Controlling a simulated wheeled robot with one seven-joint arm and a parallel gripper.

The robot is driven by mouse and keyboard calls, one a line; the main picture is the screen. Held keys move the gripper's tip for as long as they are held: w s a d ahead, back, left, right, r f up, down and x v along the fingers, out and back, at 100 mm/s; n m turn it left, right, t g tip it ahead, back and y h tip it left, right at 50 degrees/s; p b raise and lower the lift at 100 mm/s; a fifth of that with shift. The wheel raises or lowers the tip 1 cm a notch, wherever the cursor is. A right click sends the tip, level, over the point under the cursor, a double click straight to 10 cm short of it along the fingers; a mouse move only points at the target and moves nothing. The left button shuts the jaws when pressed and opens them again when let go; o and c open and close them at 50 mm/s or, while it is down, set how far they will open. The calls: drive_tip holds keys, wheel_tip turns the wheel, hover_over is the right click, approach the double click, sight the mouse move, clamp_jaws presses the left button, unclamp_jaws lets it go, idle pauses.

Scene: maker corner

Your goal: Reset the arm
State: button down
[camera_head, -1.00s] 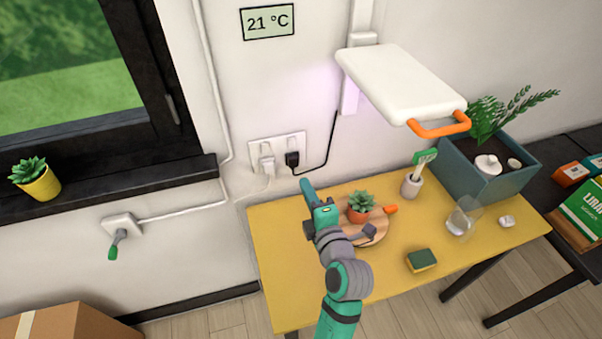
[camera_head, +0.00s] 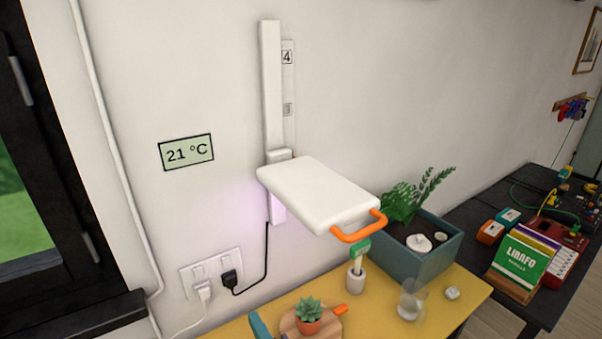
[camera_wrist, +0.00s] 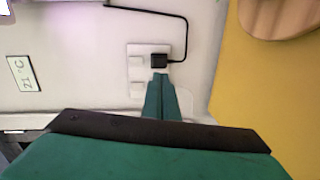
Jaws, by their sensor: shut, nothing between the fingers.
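My gripper (camera_head: 259,325) shows only as a teal tip at the bottom edge of the head view, left of the potted succulent. The rest of my arm is out of that view. In the wrist view my gripper (camera_wrist: 161,82) has its two teal fingers together, with nothing between them. The fingers point toward the wall socket plate (camera_wrist: 137,72), which has a black plug (camera_wrist: 158,61) in it. From these frames I cannot tell how far the fingers are from the wall.
The yellow table (camera_head: 375,325) holds a round wooden board (camera_head: 289,324) with the succulent (camera_head: 309,309), a brush holder (camera_head: 356,280), a clear cup (camera_head: 410,303) and a teal planter (camera_head: 425,264). A white lamp panel (camera_head: 315,190) with an orange handle (camera_head: 359,231) overhangs the table.

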drive_tip(key=s+d+f+m+h, duration=0.2)
drive_tip(key=s+f+m, duration=0.2)
drive_tip(key=m, duration=0.1)
drive_tip(key=s+d+f+m+h, duration=0.2)
drive_tip(key=s+d+f+m, duration=0.1)
drive_tip(key=s+f+m, duration=0.2)
drive_tip(key=s+d+f+m+t+h, duration=0.1)
drive_tip(key=s+d+f+m+h, duration=0.1)
drive_tip(key=s+f+m+h, duration=0.1)
drive_tip(key=shift+s+d+f+m, duration=0.2)
drive_tip(key=shift+s+f+m, duration=0.25)
drive_tip(key=shift+s, duration=0.2)
drive_tip(key=shift+s+d+f+m, duration=0.2)
drive_tip(key=shift+s+f+m, duration=0.2)
drive_tip(key=shift+s, duration=0.2)
drive_tip(key=s+d+m+h, duration=0.1)
drive_tip(key=s+m, duration=0.3)
drive_tip(key=s, duration=0.5)
drive_tip(key=s+d+r+m, duration=0.1)
drive_tip(key=s+d+m, duration=0.2)
drive_tip(key=s, duration=0.7)
drive_tip(key=shift+s+m+h, duration=0.3)
drive_tip(key=shift+m+h, duration=0.1)
drive_tip(key=shift+m, duration=0.35)
drive_tip(key=shift+r, duration=0.1)
